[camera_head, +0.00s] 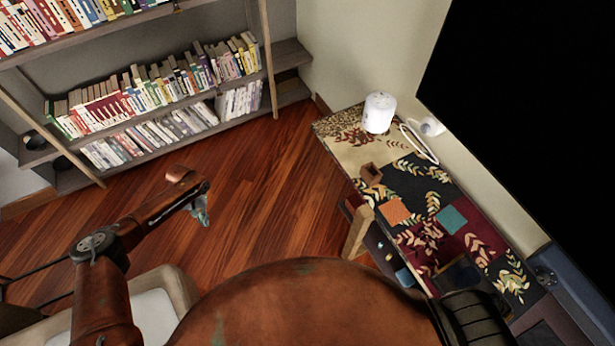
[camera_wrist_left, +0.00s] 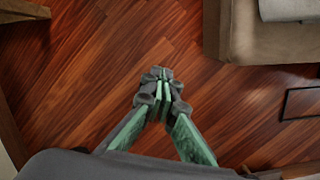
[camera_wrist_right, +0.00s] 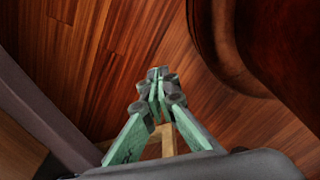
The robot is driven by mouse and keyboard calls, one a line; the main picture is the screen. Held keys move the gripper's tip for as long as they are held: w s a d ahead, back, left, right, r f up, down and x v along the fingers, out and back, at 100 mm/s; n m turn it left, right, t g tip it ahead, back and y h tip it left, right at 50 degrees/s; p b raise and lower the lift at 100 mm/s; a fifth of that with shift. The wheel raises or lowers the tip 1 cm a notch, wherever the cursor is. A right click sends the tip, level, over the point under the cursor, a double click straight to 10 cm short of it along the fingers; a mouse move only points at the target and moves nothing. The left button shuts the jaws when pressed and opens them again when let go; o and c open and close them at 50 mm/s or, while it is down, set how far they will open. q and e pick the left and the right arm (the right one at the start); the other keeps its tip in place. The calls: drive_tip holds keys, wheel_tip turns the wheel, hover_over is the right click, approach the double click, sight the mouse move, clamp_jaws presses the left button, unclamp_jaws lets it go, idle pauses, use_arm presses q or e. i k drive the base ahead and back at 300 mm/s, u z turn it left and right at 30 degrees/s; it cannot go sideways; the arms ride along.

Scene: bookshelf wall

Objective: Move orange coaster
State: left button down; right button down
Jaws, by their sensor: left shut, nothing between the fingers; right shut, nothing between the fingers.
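The orange coaster (camera_head: 395,211) is a flat orange square lying on the patterned cabinet top, near its left edge. My left gripper (camera_head: 204,217) hangs over the wooden floor, well to the left of the cabinet. In the left wrist view its fingers (camera_wrist_left: 161,75) meet at the tips with nothing between them. My right gripper is hidden in the head view. In the right wrist view its fingers (camera_wrist_right: 157,75) are together and empty, above the wooden floor. The coaster shows in neither wrist view.
A teal square (camera_head: 452,219) lies right of the coaster, and a small brown box (camera_head: 371,174) stands behind it. A white cylinder (camera_head: 379,113) stands at the cabinet's far end. A wooden bar (camera_head: 357,232) rises beside the cabinet's left edge. Bookshelves line the back wall; the floor (camera_head: 262,190) between is clear.

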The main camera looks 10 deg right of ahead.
sight(395, 211)
drive_tip(key=z, duration=2.05)
drive_tip(key=i, duration=0.2)
drive_tip(key=z, duration=0.3)
